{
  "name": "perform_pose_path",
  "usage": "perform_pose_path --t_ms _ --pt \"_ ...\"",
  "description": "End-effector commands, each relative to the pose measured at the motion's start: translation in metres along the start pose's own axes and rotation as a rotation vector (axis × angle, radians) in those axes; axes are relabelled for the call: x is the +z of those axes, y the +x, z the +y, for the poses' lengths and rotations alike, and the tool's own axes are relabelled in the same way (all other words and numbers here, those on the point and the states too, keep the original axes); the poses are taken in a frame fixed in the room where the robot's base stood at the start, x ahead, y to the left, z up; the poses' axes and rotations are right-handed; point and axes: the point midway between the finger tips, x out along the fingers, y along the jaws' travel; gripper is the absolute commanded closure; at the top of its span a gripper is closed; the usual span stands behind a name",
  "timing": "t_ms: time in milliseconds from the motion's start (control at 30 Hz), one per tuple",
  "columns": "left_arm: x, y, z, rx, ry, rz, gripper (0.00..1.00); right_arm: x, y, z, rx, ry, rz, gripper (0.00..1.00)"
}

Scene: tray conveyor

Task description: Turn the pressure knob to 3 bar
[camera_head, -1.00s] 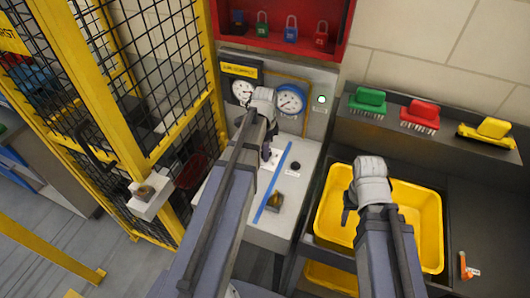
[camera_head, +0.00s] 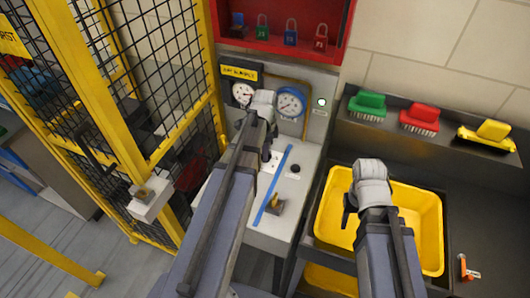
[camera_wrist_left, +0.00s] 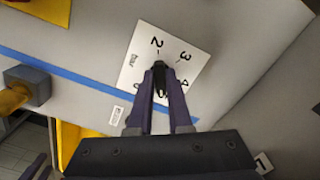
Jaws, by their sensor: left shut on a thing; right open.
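The pressure knob (camera_wrist_left: 160,83) is dark and sits between the fingertips of my left gripper (camera_wrist_left: 161,78) in the left wrist view. The gripper is shut on it, and the fingers hide most of it. A white scale card (camera_wrist_left: 137,68) around it shows "bar", 2, 3 and part of a 4; its lower part is covered. A small pale-green mark shows on the knob, but I cannot tell which number it points at. In the head view my left gripper (camera_head: 268,152) reaches down to the white bench top. My right gripper (camera_head: 347,214) is open and empty above the yellow bin.
A white gauge (camera_head: 242,92) and a blue-rimmed gauge (camera_head: 290,105) are on the panel behind. Blue tape (camera_head: 272,186) and a yellow-handled block (camera_head: 269,204) lie nearby. A yellow mesh fence (camera_head: 160,170) stands left, a yellow bin (camera_head: 428,215) right.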

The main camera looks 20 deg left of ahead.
Motion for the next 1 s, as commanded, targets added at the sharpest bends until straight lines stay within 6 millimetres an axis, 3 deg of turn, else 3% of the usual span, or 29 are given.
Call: perform_pose_path --t_ms 367,1000 --pt "0.0 0.0001 0.0006 0.0 -0.173 0.0 1.0 0.0 0.0001 0.0 0.0 0.0 0.0 0.5" --pt "-0.0007 0.0001 0.0019 0.0 -0.776 0.0 1.0 0.0 0.0001 0.0 0.0 0.0 0.0 0.5"
